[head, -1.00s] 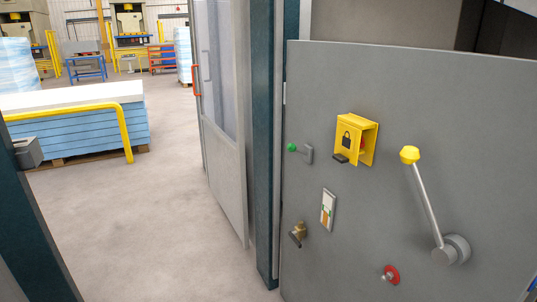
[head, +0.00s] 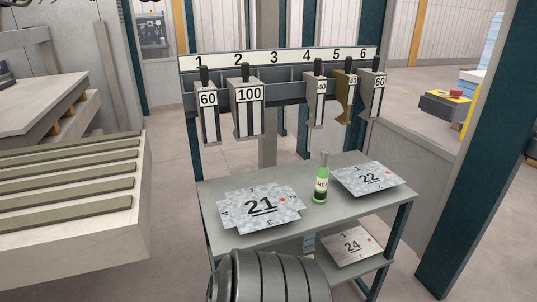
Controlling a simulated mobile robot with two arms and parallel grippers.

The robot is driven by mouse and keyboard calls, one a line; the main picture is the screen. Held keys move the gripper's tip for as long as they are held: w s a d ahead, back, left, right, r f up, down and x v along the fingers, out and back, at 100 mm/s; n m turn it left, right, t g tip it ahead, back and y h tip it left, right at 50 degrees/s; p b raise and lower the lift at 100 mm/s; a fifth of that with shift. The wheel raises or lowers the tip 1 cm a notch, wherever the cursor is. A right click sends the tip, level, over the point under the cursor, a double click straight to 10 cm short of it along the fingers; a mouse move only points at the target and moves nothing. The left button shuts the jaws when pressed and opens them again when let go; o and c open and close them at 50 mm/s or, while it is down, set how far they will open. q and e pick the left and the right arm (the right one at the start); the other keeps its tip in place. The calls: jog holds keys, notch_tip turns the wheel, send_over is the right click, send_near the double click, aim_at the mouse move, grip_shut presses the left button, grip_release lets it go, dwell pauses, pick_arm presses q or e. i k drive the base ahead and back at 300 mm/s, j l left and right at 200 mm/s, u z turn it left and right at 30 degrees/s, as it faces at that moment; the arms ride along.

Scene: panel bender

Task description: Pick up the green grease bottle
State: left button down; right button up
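The green grease bottle (head: 321,184) stands upright on the grey table (head: 268,239), between a plate marked 21 and a plate marked 22. It has a dark label and a narrow grey-green top. Nothing touches it. A dark grey ribbed cylinder (head: 270,277), which may be part of my arm, shows at the bottom edge in front of the table. Neither of my grippers is visible in the head view.
Plate 21 (head: 258,206) and plate 22 (head: 369,177) lie on the tabletop; plate 24 (head: 350,246) lies on the lower shelf. Behind stands a numbered rack (head: 283,92) with hanging tools. A dark post (head: 470,170) rises at right, a slatted bench (head: 70,200) at left.

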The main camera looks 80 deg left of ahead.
aim_at(321, 192)
jog(key=u, duration=2.3)
jog(key=z, duration=3.6)
jog(key=u, duration=3.6)
